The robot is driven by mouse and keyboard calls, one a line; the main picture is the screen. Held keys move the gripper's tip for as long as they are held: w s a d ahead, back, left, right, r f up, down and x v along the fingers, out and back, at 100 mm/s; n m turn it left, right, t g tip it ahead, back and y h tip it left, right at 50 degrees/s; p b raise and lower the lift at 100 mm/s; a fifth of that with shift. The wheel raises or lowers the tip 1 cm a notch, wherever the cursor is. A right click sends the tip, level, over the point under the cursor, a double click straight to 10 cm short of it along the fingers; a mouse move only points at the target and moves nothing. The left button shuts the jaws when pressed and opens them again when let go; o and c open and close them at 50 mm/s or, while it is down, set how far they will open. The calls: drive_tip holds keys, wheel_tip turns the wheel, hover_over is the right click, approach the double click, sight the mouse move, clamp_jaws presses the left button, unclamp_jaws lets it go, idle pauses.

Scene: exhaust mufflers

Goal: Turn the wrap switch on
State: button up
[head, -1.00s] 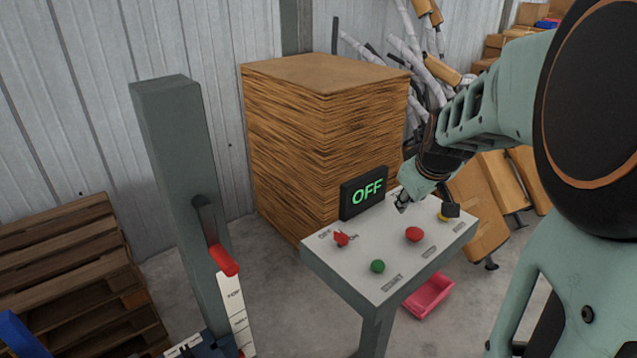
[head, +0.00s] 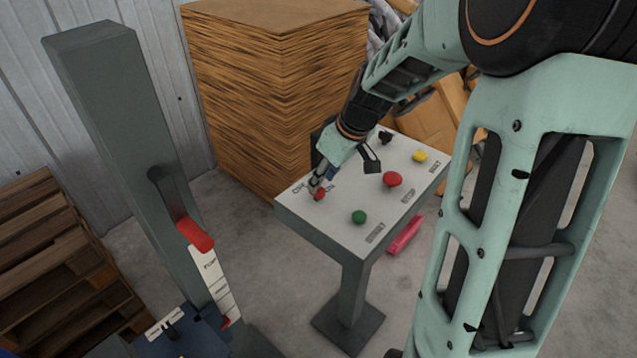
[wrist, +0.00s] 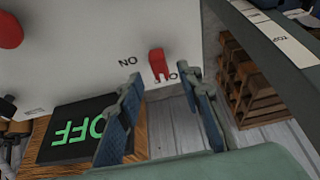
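The red switch (head: 319,194) sits on the left part of the grey control panel (head: 340,233), between printed ON and OFF labels. In the wrist view the red switch (wrist: 157,62) lies just beyond my fingertips, with its pale end by the OFF label. A black display (wrist: 92,112) reads OFF in green; in the head view my arm hides most of it. My gripper (head: 316,184) is over the switch. In the wrist view my gripper (wrist: 161,80) has its two blue fingers apart, with the switch roughly between their tips. Contact cannot be told.
The panel also carries a green button (head: 359,217), a red button (head: 392,179), a yellow button (head: 420,156) and a black knob (head: 385,137). A post with a red lever (head: 195,235) stands at left. A cardboard stack (head: 265,95) rises behind.

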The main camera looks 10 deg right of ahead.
sight(317, 193)
drive_tip(key=shift+x, duration=1.75)
drive_tip(key=shift+c, duration=0.6)
clamp_jaws()
